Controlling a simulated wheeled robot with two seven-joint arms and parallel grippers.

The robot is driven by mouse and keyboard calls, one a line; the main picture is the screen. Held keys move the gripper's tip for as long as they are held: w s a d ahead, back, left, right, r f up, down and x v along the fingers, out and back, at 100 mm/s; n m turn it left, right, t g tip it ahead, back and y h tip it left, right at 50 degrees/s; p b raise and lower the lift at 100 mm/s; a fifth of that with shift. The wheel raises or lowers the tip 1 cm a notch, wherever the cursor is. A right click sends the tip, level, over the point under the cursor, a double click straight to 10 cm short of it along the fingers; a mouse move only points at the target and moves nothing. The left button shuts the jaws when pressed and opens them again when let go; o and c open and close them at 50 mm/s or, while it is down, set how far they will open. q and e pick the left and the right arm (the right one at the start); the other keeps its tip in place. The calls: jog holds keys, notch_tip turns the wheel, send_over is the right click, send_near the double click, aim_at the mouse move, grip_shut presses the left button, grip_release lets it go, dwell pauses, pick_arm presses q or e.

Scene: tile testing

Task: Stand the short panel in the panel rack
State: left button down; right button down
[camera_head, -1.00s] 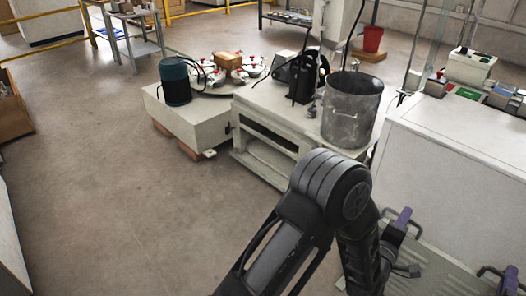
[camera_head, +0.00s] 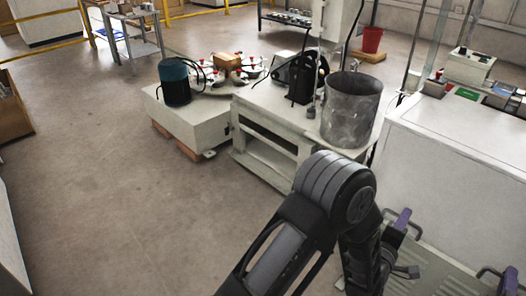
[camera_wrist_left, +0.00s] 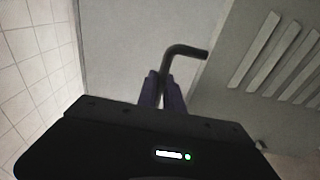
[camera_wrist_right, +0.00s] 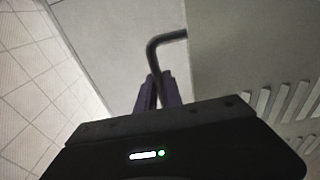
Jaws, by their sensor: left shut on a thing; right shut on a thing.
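A grey slotted panel (camera_head: 440,275) shows at the lower right of the head view, cut off by the frame's bottom edge. Two bent handles are along its edge beside the white cabinet. My left gripper (camera_head: 402,219) has its purple fingers shut on one handle; in the left wrist view the dark bent bar (camera_wrist_left: 187,50) rises between the fingers. My right gripper (camera_head: 507,279) is shut on the other handle, whose bar (camera_wrist_right: 165,39) shows in the right wrist view. White slats (camera_wrist_left: 265,50) show beside the bar. I cannot make out the panel rack with certainty.
A white cabinet (camera_head: 455,150) stands close beyond the grippers. A grey bench (camera_head: 265,165) with a metal bucket (camera_head: 350,108) is ahead, with a teal-topped motor (camera_head: 174,80) to its left. The floor at left is clear.

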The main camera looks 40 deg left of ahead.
pick_arm(q)
jog(key=shift+s+d+f+h, duration=0.25)
jog(key=shift+s+d+h, duration=0.05)
jog(key=shift+d, duration=0.15)
pick_arm(e)
jog(key=shift+s+d+r, duration=0.1)
jog(key=shift+s, duration=0.2)
pick_arm(q)
jog(key=shift+s+r, duration=0.1)
pick_arm(e)
jog(key=shift+s+d, duration=0.1)
jog(key=shift+s, duration=0.1)
pick_arm(q)
jog(key=shift+s+r, duration=0.1)
jog(key=shift+r, duration=0.2)
jog(key=shift+a, duration=0.15)
pick_arm(e)
jog(key=shift+s+r, duration=0.1)
jog(key=shift+s, duration=0.1)
pick_arm(q)
jog(key=shift+r, duration=0.15)
jog(key=shift+w+m, duration=0.3)
pick_arm(e)
jog(key=shift+s+d+m+h, duration=0.15)
jog(key=shift+m+h, duration=0.15)
jog(key=shift+h, duration=0.2)
pick_arm(q)
jog(key=shift+w, duration=0.1)
